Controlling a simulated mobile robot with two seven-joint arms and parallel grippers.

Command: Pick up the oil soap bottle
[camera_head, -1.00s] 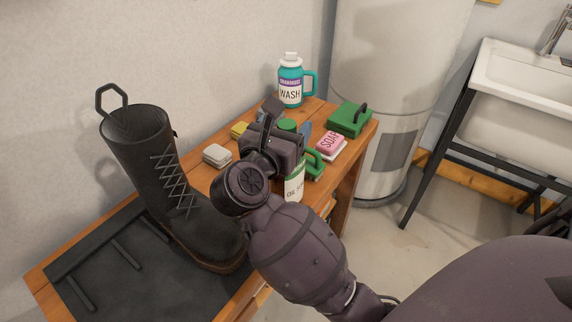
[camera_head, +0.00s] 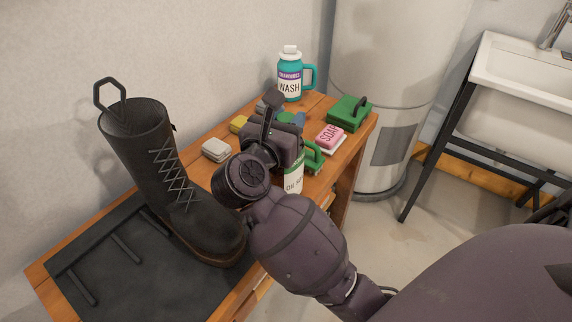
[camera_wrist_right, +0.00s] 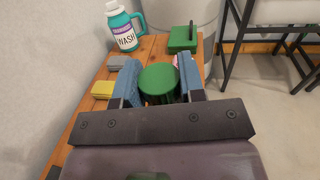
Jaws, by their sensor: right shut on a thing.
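The oil soap bottle (camera_head: 294,179) stands on the wooden table, with a white label and a green top. My arm and gripper body hide much of it in the head view. My right gripper (camera_head: 284,119) is shut on the bottle's upper part. In the right wrist view, the round green cap (camera_wrist_right: 158,82) sits between the two blue finger pads of my right gripper (camera_wrist_right: 157,86). I cannot tell whether the bottle's base touches the table. My left gripper is not in view.
A black boot (camera_head: 165,175) stands on a dark mat (camera_head: 115,270) at left. A teal wash jug (camera_head: 290,78), green box (camera_head: 348,114), pink soap (camera_head: 330,136), grey block (camera_head: 216,150) and yellow sponge (camera_head: 238,124) are around the bottle. A white tank (camera_head: 385,60) stands behind.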

